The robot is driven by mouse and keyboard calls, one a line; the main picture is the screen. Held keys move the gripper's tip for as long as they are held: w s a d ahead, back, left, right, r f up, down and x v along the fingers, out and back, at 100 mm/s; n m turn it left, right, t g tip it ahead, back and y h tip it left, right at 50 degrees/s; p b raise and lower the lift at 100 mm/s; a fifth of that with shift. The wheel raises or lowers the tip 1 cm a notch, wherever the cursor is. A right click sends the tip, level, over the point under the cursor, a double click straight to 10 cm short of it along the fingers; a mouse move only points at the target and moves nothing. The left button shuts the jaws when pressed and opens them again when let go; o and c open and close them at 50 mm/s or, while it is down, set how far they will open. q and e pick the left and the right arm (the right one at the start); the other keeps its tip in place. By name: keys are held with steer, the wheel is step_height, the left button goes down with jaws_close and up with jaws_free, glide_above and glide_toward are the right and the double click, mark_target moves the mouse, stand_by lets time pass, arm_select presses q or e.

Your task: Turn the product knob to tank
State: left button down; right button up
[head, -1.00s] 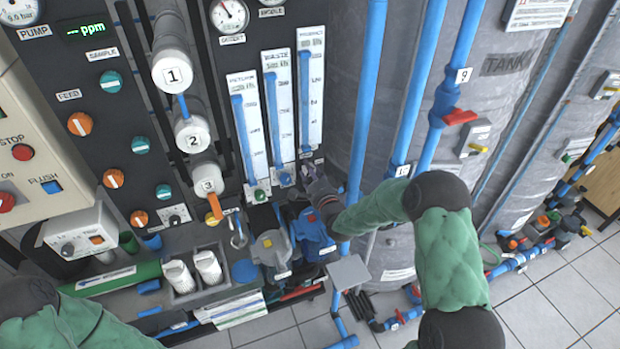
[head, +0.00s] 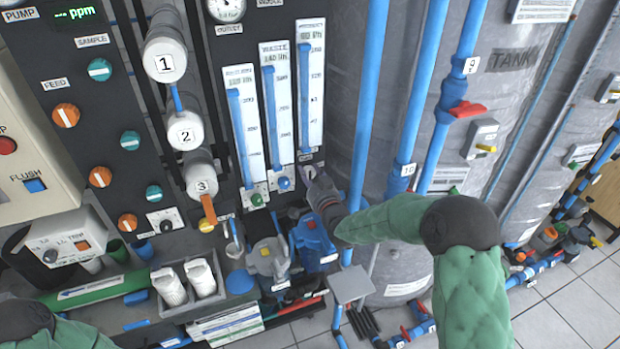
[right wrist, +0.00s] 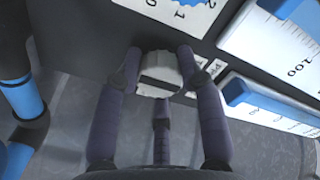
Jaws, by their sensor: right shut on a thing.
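My right gripper (head: 311,176) is at the foot of the product flow meter (head: 311,90), the rightmost of three on the dark panel. In the right wrist view its fingers (right wrist: 160,68) are shut on a light grey ribbed knob (right wrist: 160,72), with one finger on each side. A partly hidden label beginning "Pr" (right wrist: 213,68) is beside this knob. In the head view the gripper hides the knob. Which way the knob points cannot be told. The grey tank (head: 512,60), labelled TANK, stands at the right. My left gripper is outside the view.
Blue vertical pipes (head: 369,100) run just right of the gripper. A blue pump (head: 314,238) and a grey pump (head: 270,262) sit below it. A red valve handle (head: 467,109) is on a pipe to the right. A small grey plate (head: 350,284) stands below my right arm.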

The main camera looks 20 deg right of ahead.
steer(key=shift+a+f, duration=0.2)
steer(key=shift+f, duration=0.1)
steer(key=o, duration=1.1)
steer(key=shift+o, duration=0.2)
steer(key=shift+r, duration=0.1)
steer(key=shift+s, duration=0.2)
steer(key=s, duration=1.1)
steer(key=shift+s+a, duration=0.3)
